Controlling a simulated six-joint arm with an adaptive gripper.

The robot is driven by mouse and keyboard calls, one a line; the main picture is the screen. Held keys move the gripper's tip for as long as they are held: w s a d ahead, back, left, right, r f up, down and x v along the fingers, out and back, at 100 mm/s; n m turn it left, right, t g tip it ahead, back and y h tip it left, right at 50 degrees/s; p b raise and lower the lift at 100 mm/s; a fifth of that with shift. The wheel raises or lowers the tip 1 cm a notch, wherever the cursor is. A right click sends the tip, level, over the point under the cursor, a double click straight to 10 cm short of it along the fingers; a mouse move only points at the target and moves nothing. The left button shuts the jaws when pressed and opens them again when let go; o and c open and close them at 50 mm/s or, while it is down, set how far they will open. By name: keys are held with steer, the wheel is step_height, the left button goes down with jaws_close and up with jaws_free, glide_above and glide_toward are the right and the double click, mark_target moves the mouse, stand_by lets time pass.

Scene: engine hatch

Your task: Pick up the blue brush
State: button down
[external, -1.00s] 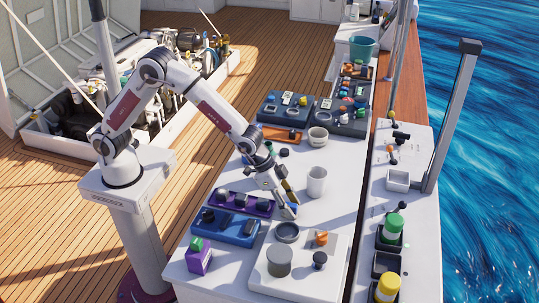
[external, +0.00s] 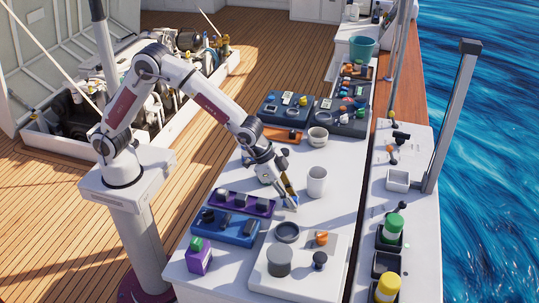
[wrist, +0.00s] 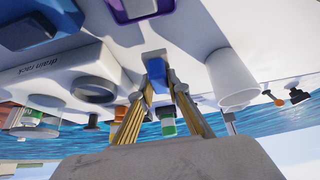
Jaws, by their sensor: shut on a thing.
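The blue brush shows in the wrist view as a blue piece (wrist: 158,82) between the fingers of my gripper (wrist: 161,80). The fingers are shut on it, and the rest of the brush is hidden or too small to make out. In the external view my gripper (external: 292,202) points down at the white worktop, left of the white mug. I cannot tell whether the brush touches the worktop.
The white mug (external: 317,181) stands close on the right. A purple tray (external: 240,205) and a blue tray (external: 226,231) lie to the left. Worktop behind the mug is partly clear.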

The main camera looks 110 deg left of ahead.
step_height(320, 180, up, 7)
steer(key=shift+f, duration=0.1)
stand_by(0.3)
stand_by(0.6)
